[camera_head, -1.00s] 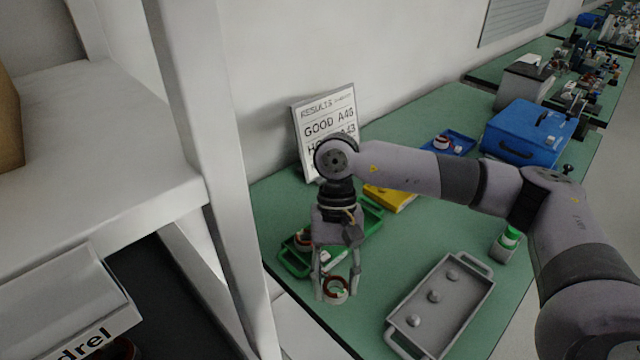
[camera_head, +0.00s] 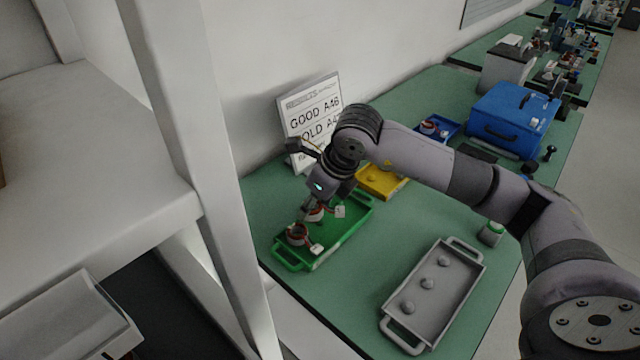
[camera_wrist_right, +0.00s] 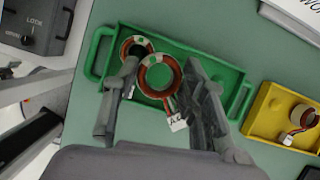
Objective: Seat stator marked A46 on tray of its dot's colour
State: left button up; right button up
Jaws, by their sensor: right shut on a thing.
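My right gripper (camera_head: 322,202) is shut on a red-and-white ring stator (camera_wrist_right: 160,76) over the green tray (camera_head: 346,239). In the right wrist view the fingers (camera_wrist_right: 166,95) stand on both sides of the ring. Its white tag (camera_wrist_right: 178,122) starts with "A4"; the last digit is unclear. In the head view the gripper partly hides this stator (camera_head: 313,214), and I cannot tell whether it touches the tray. A second tagged stator (camera_head: 297,235) sits in the green tray's near end. The results board (camera_head: 311,112) reads "GOOD A46" and a partly hidden "HOLD" line. My left gripper is out of view.
A yellow tray (camera_head: 382,183) with a stator (camera_wrist_right: 302,116) is beside the green one. A blue tray (camera_head: 446,125) holds another stator. A grey tray (camera_head: 446,303) with three pegs is in front. A white shelf post (camera_head: 190,130) stands left. A blue case (camera_head: 514,120) is behind.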

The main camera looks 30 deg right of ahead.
aim_at(320, 203)
jog(key=shift+w+d+f+m+h+b, duration=0.45)
jog(key=shift+f+m, duration=0.1)
jog(key=shift+m, duration=0.6)
jog(key=shift+w+d+f+m+h+b, duration=0.4)
jog(key=shift+d+f+m, duration=0.15)
jog(key=shift+m, duration=0.65)
jog(key=shift+w+d+f+m+h+b, duration=0.4)
jog(key=shift+f+m, duration=0.2)
jog(key=shift+m, duration=0.55)
jog(key=shift+f, duration=0.15)
jog(key=shift+f+b, duration=0.65)
jog(key=shift+b, duration=0.1)
jog(key=shift+f+b, duration=0.4)
jog(key=shift+b, duration=0.15)
jog(key=o, duration=1.1)
